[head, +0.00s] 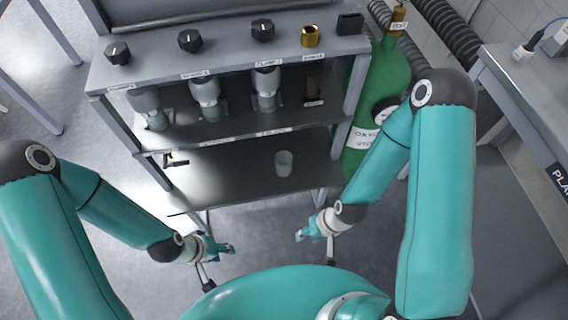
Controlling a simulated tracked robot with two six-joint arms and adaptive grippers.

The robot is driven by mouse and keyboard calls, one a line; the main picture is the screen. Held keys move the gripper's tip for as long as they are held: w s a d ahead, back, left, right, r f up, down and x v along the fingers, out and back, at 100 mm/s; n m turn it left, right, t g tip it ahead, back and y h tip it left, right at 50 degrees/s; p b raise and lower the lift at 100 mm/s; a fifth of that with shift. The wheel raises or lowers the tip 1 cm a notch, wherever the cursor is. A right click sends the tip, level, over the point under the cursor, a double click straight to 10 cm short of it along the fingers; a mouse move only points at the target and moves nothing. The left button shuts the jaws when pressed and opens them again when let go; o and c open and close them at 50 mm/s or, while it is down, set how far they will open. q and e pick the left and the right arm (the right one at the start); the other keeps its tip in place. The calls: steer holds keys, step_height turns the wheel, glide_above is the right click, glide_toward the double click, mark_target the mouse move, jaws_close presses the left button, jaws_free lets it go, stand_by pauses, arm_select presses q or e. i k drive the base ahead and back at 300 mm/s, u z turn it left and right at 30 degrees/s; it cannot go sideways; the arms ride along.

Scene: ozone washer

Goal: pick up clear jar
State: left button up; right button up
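The clear jar (284,163) stands upright on the lower shelf (230,178) of the grey rack, right of the shelf's middle. My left gripper (228,247) is below and left of the jar in the picture, in front of the shelf, and apart from it. My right gripper (300,234) is below the jar, in front of the shelf edge, and not touching it. Both grippers are small and seen at an angle, so their finger gap is unclear. I see nothing held in either one.
Several grey-white fittings, such as one (206,98), stand on the middle shelf above. Black knobs (190,40) line the top. A green gas cylinder (382,85) stands right of the rack. A grey bench (525,100) is at far right. The lower shelf is mostly clear.

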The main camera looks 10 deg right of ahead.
mark_target(283, 159)
steer(key=u, duration=0.1)
steer(key=k, duration=1)
steer(key=z, duration=0.65)
steer(key=i, duration=1.05)
